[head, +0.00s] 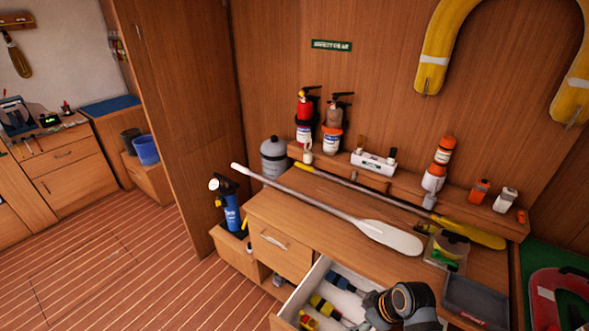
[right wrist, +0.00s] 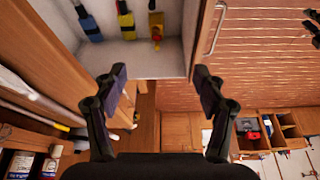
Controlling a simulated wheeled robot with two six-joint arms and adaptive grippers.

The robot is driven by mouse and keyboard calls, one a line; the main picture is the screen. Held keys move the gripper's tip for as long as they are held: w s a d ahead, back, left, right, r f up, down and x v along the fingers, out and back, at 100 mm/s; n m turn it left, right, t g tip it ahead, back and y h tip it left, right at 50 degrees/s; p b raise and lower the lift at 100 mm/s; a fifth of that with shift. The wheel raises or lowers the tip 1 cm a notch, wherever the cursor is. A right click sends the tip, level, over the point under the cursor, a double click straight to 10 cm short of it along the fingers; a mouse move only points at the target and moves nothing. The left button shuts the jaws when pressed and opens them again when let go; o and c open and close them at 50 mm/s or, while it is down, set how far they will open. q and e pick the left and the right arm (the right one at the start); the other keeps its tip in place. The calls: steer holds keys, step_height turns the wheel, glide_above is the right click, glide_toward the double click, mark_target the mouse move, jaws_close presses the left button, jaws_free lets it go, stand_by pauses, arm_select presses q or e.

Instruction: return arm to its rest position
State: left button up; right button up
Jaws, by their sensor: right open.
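My right gripper (right wrist: 159,80) is open, with its two dark fingers wide apart and nothing between them. In the right wrist view, the open drawer (right wrist: 125,55) lies beyond the fingertips, with its handle (right wrist: 216,28) at the top. The head view shows the same drawer (head: 290,307) pulled out below the worktop. Part of my right arm (head: 400,303) rises at the bottom, over the right part of the drawer; its fingers are hidden or out of frame there. My left arm and gripper do not show.
The drawer holds blue and yellow-handled items (head: 322,305). A white-bladed paddle (head: 390,236) lies across the worktop (head: 290,215). A clear box (head: 447,250) and a dark grey tray (head: 475,298) sit at its right. A blue pump (head: 231,215) stands left. The striped floor (head: 110,260) is open.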

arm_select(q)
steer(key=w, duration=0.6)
arm_select(e)
steer(key=s+d+r+m+h, duration=0.45)
steer(key=s+d+m, duration=0.25)
steer(key=s+m, duration=0.3)
step_height(320, 180, down, 37)
steer(key=s+d+b, duration=0.2)
steer(key=b, duration=1)
arm_select(q)
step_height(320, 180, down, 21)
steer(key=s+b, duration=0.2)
steer(key=b, duration=0.7)
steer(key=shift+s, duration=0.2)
arm_select(e)
steer(key=s+f, duration=0.9)
steer(key=f, duration=0.4)
steer(key=s+d+f+g, duration=0.1)
steer(key=s+f, duration=0.9)
steer(key=f, duration=0.3)
steer(key=shift+d+n+g, duration=0.15)
steer(key=shift+n+g, duration=0.15)
